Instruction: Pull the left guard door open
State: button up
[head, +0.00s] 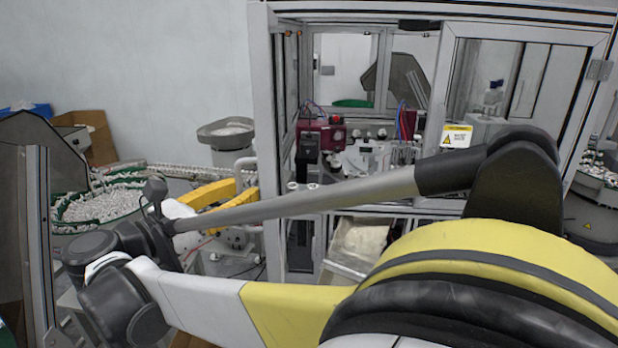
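The guarded machine cell stands in the middle and right of the head view. Its left front bay is bounded by a pale aluminium post (262,120). I see straight into this bay with no door frame clearly across it, and cannot tell whether a clear panel fills it. The left guard door cannot be picked out with certainty. The right guard door (447,85) is framed, carries a yellow warning label (457,136) and looks shut. My arm crosses in front of the cell to a cluster of dark joints at the left. My gripper's fingers cannot be made out there.
A framed dark panel (40,240) stands upright at the near left edge. Behind it are a green-rimmed feeder bowl (100,207) full of small parts, a cardboard box (98,130) and a grey hopper (226,132). Yellow machine parts (208,194) sit beside the cell's left post.

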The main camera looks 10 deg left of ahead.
jog(key=v, duration=1.2)
